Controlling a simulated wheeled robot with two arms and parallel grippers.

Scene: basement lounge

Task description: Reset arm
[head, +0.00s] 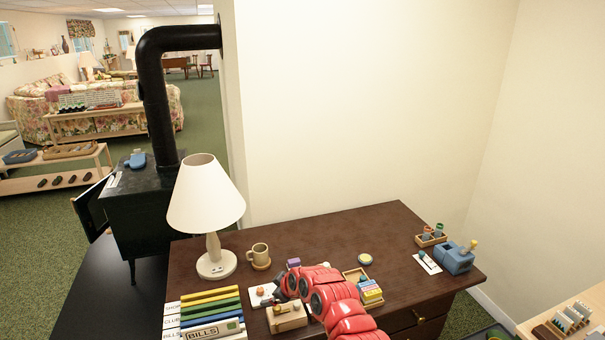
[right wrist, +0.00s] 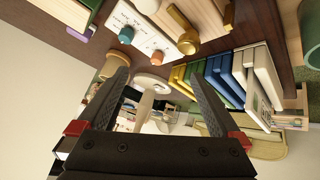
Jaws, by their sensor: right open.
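My right arm (head: 335,300), red, comes in from the bottom middle of the head view and reaches over the dark brown desk (head: 330,238). Its hand end lies above the front of the desk, close to a small wooden box (head: 287,318) and a white card (head: 263,294); its fingers are hard to make out there. In the right wrist view my right gripper (right wrist: 157,90) is open, with two dark fingers spread and nothing between them. The white lamp (right wrist: 150,85) shows beyond the fingers. My left gripper is not in view.
A table lamp (head: 204,195), a mug (head: 259,255), labelled folders (head: 212,312), a tray with colored blocks (head: 368,287) and a blue box (head: 455,258) stand on the desk. A black stove (head: 140,205) is at left. The back middle of the desk is clear.

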